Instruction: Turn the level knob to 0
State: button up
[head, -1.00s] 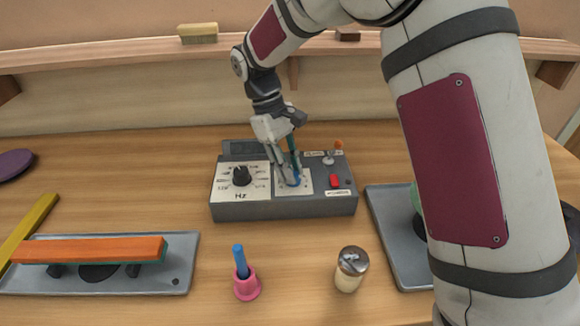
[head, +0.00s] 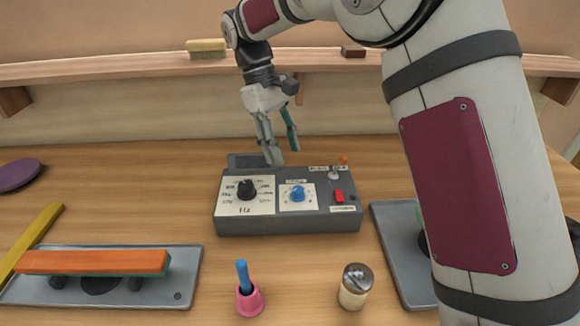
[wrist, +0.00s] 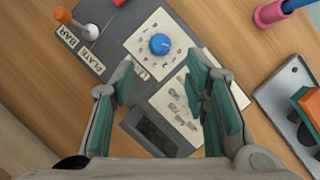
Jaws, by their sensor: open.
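The grey control box (head: 290,225) stands on the table. Its level knob is the blue knob (head: 298,193) on a white dial plate; it also shows in the wrist view (wrist: 160,44). I cannot read its pointer or scale clearly. The black Hz knob (head: 247,189) sits on the larger white plate to its left. My gripper (head: 282,158) is open and empty, above the back of the box, apart from the blue knob. In the wrist view my gripper (wrist: 162,85) has its fingers apart, with the blue knob beyond the fingertips.
A red switch (head: 339,196) and an orange-tipped lever (head: 343,161) are on the box's right side. In front stand a pink cup (head: 250,300) with a blue stick and a metal-topped jar (head: 355,286). An orange bar (head: 92,262) lies on a tray at left.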

jog(key=shift+v, duration=1.45)
